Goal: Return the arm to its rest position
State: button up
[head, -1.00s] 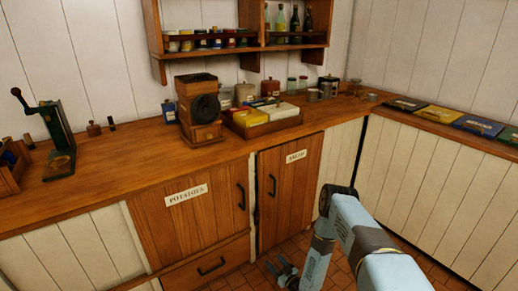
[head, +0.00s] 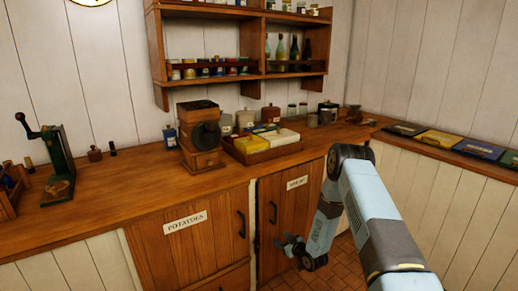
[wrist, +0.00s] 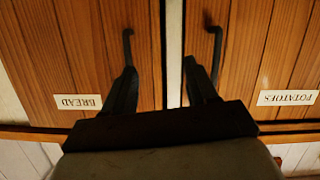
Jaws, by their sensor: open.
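My arm reaches in from the lower right of the head view, bent at a dark joint level with the counter edge. My gripper (head: 288,241) hangs low in front of the right cupboard door (head: 293,207). In the wrist view my gripper (wrist: 162,85) shows two dark fingers, spread apart with nothing between them. Beyond them stand two wooden doors, seen upside down, labelled BREAD and POTATOES, with dark handles. Each finger overlaps a handle in that view; I cannot tell whether they touch.
A wooden counter (head: 110,180) runs along the wall, holding a wooden box-like device (head: 200,140), a tray of packets (head: 262,152) and a green hand press (head: 56,165). Shelves (head: 240,75) hang above. Flat books (head: 438,137) lie on the right ledge. Tiled floor (head: 345,265) shows below.

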jog(key=w+d+r+g+h, duration=0.1)
jog(key=w+d+r+h, duration=0.15)
jog(key=r, duration=0.85)
jog(key=w+d+r+h, duration=0.1)
jog(key=d+r, duration=0.2)
jog(key=r, duration=0.8)
jog(key=s+d+r+m+h, duration=0.1)
jog(key=s+d+r, duration=0.15)
jog(key=r, duration=0.35)
jog(key=s+d+r+m+g+h, duration=0.1)
jog(key=s+r, duration=0.3)
jog(key=r, duration=0.3)
jog(key=s+d+r+m+h, duration=0.1)
jog(key=s+r, duration=0.2)
jog(key=r, duration=0.3)
jog(key=s+d+r+m+g+h, duration=0.1)
jog(key=s+d+r, duration=0.1)
jog(key=s+r, duration=0.55)
jog(key=s+d+r+m+g+h, duration=0.15)
jog(key=s+r, duration=0.35)
jog(key=s, duration=0.5)
jog(key=s+r+m+g+y, duration=0.1)
jog(key=s+r+m+g, duration=0.1)
jog(key=s, duration=2.2)
jog(key=shift+s+a+r+m, duration=0.15)
jog(key=shift+a+r+m, duration=0.2)
jog(key=shift+a, duration=0.1)
